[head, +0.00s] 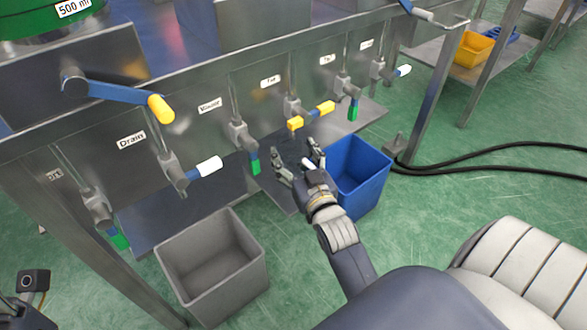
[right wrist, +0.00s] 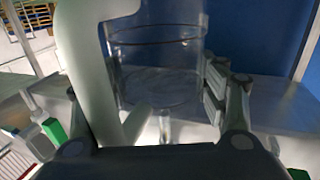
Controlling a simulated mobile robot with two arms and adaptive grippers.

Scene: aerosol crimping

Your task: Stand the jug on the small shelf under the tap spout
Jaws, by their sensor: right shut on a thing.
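My right gripper (head: 298,168) is in front of the metal bench, beside the blue bin and below the yellow-handled tap (head: 296,110). In the right wrist view it is shut on a clear jug (right wrist: 155,65) with a pale green handle (right wrist: 92,60). The jug looks roughly upright; its exact contact with the fingers is partly hidden. In the head view the clear jug is hard to make out. The low grey shelf (head: 190,205) runs under the row of spouts. I cannot tell whether the jug touches it. A dark part at the lower left (head: 33,283) may be my left gripper.
A grey bin (head: 210,265) stands on the green floor at the front, and a blue bin (head: 358,175) stands right of my gripper. Several taps with coloured handles stick out from the bench front (head: 200,130). Black hoses (head: 480,155) lie at right.

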